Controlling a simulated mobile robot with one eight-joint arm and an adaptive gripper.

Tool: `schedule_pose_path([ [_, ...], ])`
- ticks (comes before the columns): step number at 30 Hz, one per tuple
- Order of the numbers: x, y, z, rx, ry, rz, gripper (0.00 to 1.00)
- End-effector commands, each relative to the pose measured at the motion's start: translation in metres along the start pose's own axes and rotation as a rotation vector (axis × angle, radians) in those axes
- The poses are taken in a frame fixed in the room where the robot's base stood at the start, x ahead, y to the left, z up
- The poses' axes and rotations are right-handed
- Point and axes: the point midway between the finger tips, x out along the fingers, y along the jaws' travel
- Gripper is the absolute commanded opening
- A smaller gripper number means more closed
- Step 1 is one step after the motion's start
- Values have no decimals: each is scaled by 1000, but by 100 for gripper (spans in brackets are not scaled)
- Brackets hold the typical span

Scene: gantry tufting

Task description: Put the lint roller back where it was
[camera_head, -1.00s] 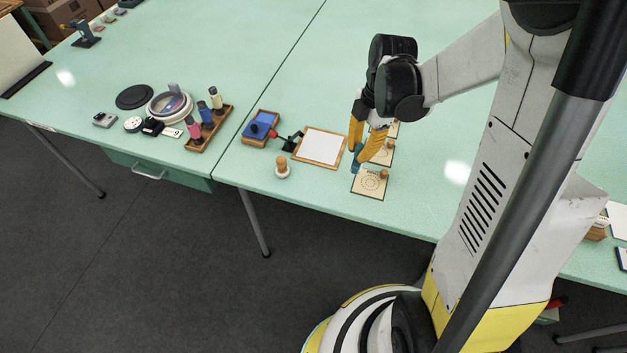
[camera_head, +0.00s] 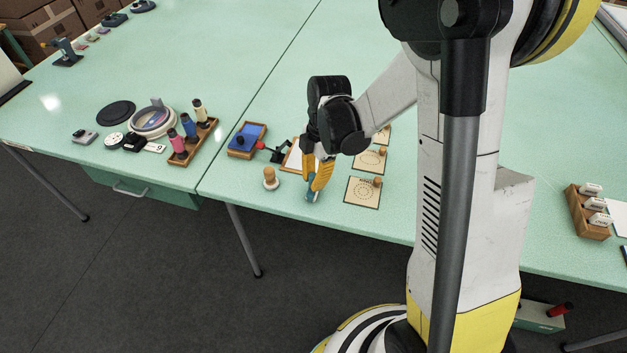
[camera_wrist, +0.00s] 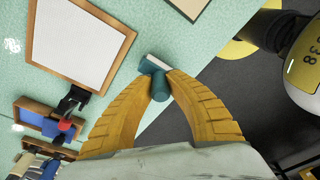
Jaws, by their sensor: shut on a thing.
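My gripper (camera_head: 315,187) is shut on the lint roller, which has a teal handle (camera_wrist: 159,86) and a whitish head (camera_wrist: 154,64). In the head view a bit of the teal roller (camera_head: 312,197) shows at the fingertips, near the table's front edge. It is between a wooden-knobbed stamp (camera_head: 270,179) on the left and a printed card (camera_head: 361,192) on the right. In the wrist view it appears over the table edge, with dark floor beyond. Whether it touches the table I cannot tell.
A wood-framed white board (camera_wrist: 80,42) lies just behind the gripper, partly hidden in the head view. A blue pad in a wooden tray (camera_head: 244,152) and a spool rack (camera_head: 180,160) stand to the left. More cards (camera_head: 369,160) lie behind. A wooden rack (camera_head: 583,220) stands far right.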

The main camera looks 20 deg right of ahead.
Motion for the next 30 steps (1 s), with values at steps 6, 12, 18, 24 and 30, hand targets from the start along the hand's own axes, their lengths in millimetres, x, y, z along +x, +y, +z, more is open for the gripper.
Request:
schedule_pose_path([
  [6, 3, 0, 0, 0, 0, 0, 29],
  [12, 3, 0, 0, 0, 0, 0, 37],
  [18, -2, 0, 0, 0, 0, 0, 37],
  [24, -37, 0, -1, 1, 0, 0, 37],
  [30, -84, 0, 0, 1, 0, 0, 37],
])
